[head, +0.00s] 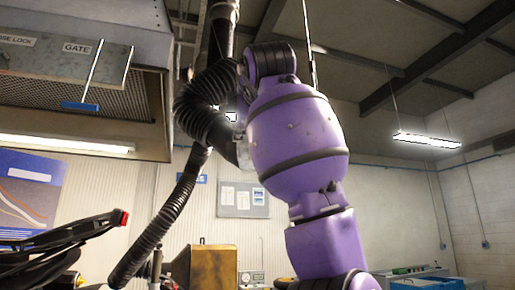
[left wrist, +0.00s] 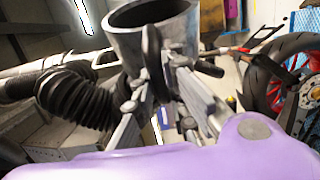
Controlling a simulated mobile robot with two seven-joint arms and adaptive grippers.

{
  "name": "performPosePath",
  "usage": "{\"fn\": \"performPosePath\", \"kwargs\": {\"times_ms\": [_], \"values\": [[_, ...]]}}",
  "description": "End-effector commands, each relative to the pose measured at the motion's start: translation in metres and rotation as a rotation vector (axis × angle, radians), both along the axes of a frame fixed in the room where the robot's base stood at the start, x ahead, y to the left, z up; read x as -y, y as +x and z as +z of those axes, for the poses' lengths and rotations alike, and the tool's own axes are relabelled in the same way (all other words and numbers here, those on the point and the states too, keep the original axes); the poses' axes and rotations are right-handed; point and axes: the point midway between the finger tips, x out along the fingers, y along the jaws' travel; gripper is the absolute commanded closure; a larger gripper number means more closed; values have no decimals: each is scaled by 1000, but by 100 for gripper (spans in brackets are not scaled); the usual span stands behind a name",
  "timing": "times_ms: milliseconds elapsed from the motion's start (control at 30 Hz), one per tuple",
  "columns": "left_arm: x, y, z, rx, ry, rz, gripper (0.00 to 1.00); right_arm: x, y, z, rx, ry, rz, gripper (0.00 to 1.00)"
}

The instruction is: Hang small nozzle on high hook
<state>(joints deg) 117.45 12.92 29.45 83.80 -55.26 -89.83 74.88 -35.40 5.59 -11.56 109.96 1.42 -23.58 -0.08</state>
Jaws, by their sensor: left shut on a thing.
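In the left wrist view my left gripper (left wrist: 168,82) is shut on a grey, round, open-mouthed nozzle (left wrist: 126,46). A black fin or handle part stands between the fingers. A black corrugated hose (left wrist: 75,95) lies just left of the nozzle. In the head view my purple left arm reaches up in the middle, and its gripper cannot be made out. A thick black corrugated hose (head: 205,100) bends beside the arm. A thin rod with a blue tag (head: 80,106) hangs in front of the hood; I cannot tell whether it is the high hook. My right gripper is not in view.
A metal hood with a "GATE" plate (head: 80,60) fills the upper left. A motorcycle wheel (left wrist: 262,88) stands at right in the wrist view. The space right of the arm looks open.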

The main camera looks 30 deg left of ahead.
Motion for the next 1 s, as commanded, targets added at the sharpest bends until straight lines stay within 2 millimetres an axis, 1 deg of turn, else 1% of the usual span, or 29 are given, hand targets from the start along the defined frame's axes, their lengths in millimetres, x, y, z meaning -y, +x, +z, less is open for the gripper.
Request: {"fn": "performPosePath", "kwargs": {"times_ms": [267, 800, 1000], "values": [[9, 1, 1, 3, 3, -1, 100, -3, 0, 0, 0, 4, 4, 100], [40, 6, 2, 5, 3, -1, 100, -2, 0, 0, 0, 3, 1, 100], [48, 7, 2, 5, 3, -1, 100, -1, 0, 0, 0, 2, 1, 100]]}}
